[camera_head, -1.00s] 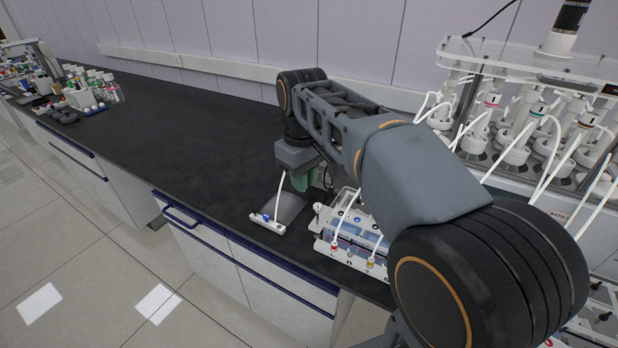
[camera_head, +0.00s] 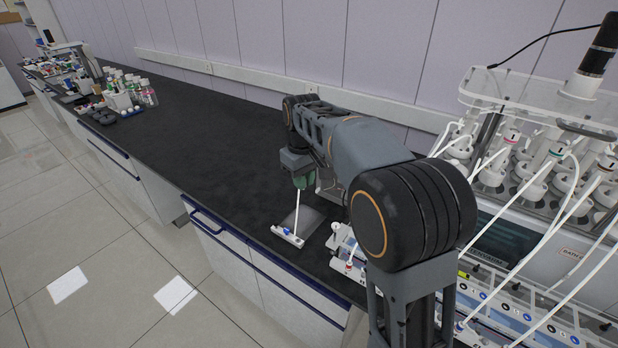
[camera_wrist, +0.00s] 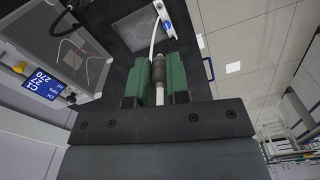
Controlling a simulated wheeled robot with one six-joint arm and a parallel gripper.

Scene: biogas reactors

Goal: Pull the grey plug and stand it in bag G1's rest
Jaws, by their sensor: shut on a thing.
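My gripper (camera_wrist: 159,82) has green fingers, shut on a dark grey cylindrical plug (camera_wrist: 158,70) in the wrist view. A white tube (camera_wrist: 154,42) runs from the plug toward a white bar (camera_wrist: 165,18) at the end of a flat grey bag (camera_wrist: 137,28). In the head view my gripper (camera_head: 302,181) is above the black bench, and the white tube (camera_head: 298,208) slopes down from it to the white bar (camera_head: 288,236). The grey bag (camera_head: 307,219) lies flat beside the bar. I cannot tell which rest belongs to G1.
A white rack with fittings (camera_head: 345,245) stands just right of the bag, partly hidden by my arm. Reactors with white tubes (camera_head: 545,165) fill the right side. The bench left of the bag is clear.

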